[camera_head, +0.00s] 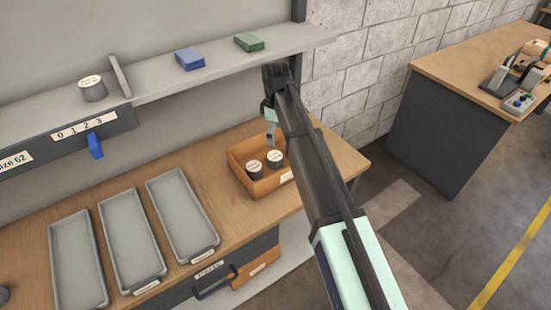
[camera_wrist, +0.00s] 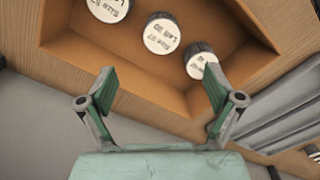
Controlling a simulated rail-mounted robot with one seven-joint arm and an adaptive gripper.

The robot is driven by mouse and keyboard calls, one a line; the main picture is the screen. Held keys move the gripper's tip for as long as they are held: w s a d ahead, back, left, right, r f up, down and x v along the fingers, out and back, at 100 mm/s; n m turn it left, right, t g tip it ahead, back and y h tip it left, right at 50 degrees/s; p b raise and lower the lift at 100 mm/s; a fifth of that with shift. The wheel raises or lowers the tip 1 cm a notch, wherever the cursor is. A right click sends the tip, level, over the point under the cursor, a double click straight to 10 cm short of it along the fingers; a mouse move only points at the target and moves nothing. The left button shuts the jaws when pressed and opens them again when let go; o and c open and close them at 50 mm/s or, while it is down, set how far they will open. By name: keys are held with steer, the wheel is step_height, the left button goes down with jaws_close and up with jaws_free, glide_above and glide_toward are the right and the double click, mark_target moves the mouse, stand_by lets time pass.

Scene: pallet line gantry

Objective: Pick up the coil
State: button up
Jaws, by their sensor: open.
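Dark round coils with white labels on top sit in an orange wooden bin (camera_head: 238,167) on the bench. In the head view, two show there: a left coil (camera_head: 254,170) and a right coil (camera_head: 275,159). The wrist view shows three: a left one cut by the frame edge (camera_wrist: 110,8), a middle coil (camera_wrist: 163,35) and a right coil (camera_wrist: 200,62). The right one is partly covered by a fingertip. My gripper (camera_wrist: 160,80) is open and empty, above the bin's edge; its head-view outline is partly hidden by my arm. No contact with a coil is visible.
Another labelled coil (camera_head: 93,89) stands on the shelf (camera_head: 150,88) beside an upright divider, with a blue block (camera_head: 190,59) and a green block (camera_head: 249,42). Grey trays (camera_head: 130,240) lie left of the bin. A separate desk (camera_head: 450,75) stands at the right.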

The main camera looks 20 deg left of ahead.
mark_target(274, 155)
step_height(274, 155, down, 6)
steer(key=shift+f+p, duration=0.1)
steer(key=shift+p, duration=0.55)
steer(key=shift+s+a+f+p, duration=0.1)
steer(key=shift+f+p, duration=0.5)
steer(key=shift+f, duration=0.7)
steer(key=shift+s+a+f+p, duration=0.1)
steer(key=shift+f+p, duration=0.45)
steer(key=shift+f, duration=0.7)
steer(key=c, duration=1.5)
